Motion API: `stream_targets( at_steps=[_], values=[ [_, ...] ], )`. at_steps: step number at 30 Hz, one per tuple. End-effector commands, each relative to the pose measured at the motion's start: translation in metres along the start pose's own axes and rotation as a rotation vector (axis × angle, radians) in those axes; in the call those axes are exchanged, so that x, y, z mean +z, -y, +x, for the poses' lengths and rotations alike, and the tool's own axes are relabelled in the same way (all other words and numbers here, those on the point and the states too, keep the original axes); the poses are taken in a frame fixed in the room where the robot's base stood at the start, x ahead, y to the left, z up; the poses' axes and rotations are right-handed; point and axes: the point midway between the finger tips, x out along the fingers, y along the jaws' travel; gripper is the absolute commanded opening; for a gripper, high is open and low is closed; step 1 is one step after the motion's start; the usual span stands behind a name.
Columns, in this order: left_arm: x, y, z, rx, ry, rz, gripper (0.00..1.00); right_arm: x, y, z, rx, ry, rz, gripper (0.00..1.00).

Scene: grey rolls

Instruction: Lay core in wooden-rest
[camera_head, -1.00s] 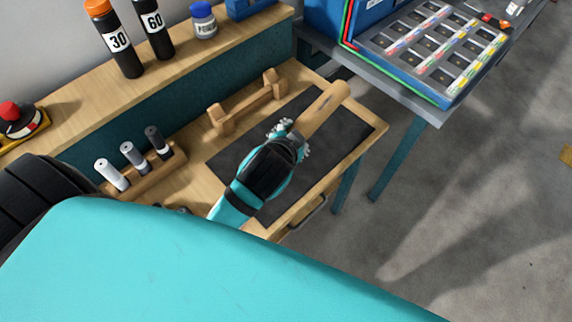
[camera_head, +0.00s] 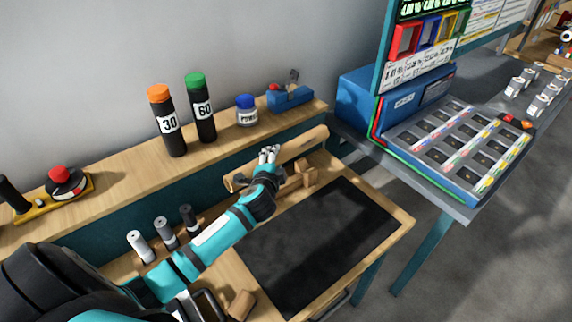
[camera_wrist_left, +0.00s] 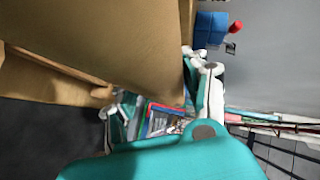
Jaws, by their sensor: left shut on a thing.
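The core is a tan tube (camera_head: 303,143), held aloft near the back of the bench. My left gripper (camera_head: 267,158) is shut around its middle. The wooden-rest (camera_head: 304,176) is on the bench just below and in front of the core; the gripper and core hide much of it. The core looks roughly in line with the rest, and I cannot tell whether they touch. In the left wrist view the core (camera_wrist_left: 110,40) fills the upper left, close to the gripper fingers (camera_wrist_left: 203,85). My right gripper is not in view.
A dark mat (camera_head: 320,245) lies bare on the bench. Several grey rolls (camera_head: 165,233) stand at the left. The shelf behind holds black bottles (camera_head: 166,120), a blue-lidded jar (camera_head: 247,111) and a blue dispenser (camera_head: 290,97). A parts tray (camera_head: 460,150) is at the right.

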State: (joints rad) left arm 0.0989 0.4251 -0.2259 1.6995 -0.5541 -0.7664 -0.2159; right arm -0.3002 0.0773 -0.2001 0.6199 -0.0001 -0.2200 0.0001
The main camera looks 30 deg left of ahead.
Motion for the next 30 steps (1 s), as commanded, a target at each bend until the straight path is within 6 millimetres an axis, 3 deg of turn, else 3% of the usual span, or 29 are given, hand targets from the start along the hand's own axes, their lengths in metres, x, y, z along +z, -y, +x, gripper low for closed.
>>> stream_targets(
  at_steps=[18, 30],
  values=[
    [0.006, -0.004, 0.005, -0.007, -0.042, 0.023, 0.12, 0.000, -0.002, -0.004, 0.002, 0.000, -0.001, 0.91],
    [0.016, -0.033, 0.014, -0.007, -0.041, 0.023, 0.12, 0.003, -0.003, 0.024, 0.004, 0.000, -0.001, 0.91]
  ],
)
